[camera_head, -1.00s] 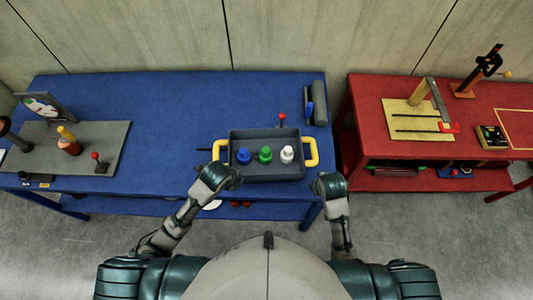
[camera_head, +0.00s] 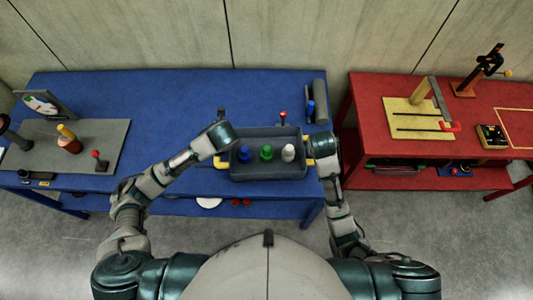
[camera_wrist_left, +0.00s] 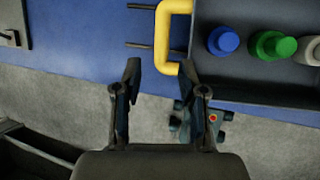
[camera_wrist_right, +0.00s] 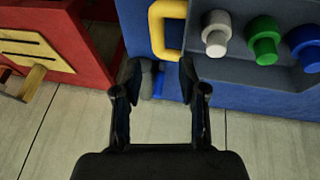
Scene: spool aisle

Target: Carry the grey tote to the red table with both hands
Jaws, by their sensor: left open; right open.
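The grey tote (camera_head: 267,174) sits on the blue table (camera_head: 150,95) near its front edge. It holds a blue bottle (camera_head: 245,154), a green bottle (camera_head: 266,153) and a white bottle (camera_head: 288,152). My left gripper (camera_wrist_left: 159,75) is open and empty; the tote's left yellow handle (camera_wrist_left: 162,40) lies just beyond its fingertips. My right gripper (camera_wrist_right: 160,77) is open and empty, with the right yellow handle (camera_wrist_right: 157,30) just beyond its fingertips. In the head view my arms partly hide both handles. The red table (camera_head: 368,105) stands to the right.
On the red table are a yellow slotted board (camera_head: 405,125), a black clamp stand (camera_head: 480,75) and a small dark box (camera_head: 491,136). A gap separates the tables. A grey board with a gauge (camera_head: 43,104) is at the blue table's left. Its middle is clear.

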